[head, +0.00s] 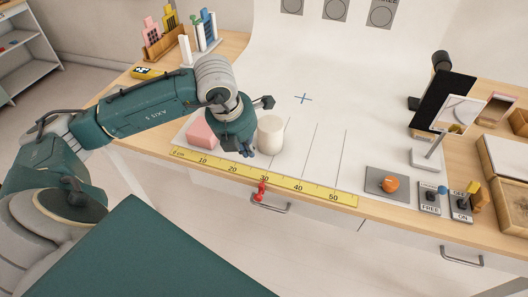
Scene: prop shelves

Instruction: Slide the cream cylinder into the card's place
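The cream cylinder (271,134) stands upright on the white sheet, behind the yellow ruler. My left gripper (246,149) points down just left of the cylinder, close beside it; I cannot tell whether they touch. Its fingers are small and partly hidden by the wrist, so their opening is unclear. Three grey cards with circles hang on the backdrop: a left card (291,5), a middle card (336,9) and a right card (381,14), all near the top edge of the picture. Thin dark lines divide the sheet to the right of the cylinder. My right gripper is out of view.
A pink block (202,131) sits left of my gripper. A blue cross (303,98) marks the sheet. An orange knob (390,184) and switches stand right. The lined middle strips are clear.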

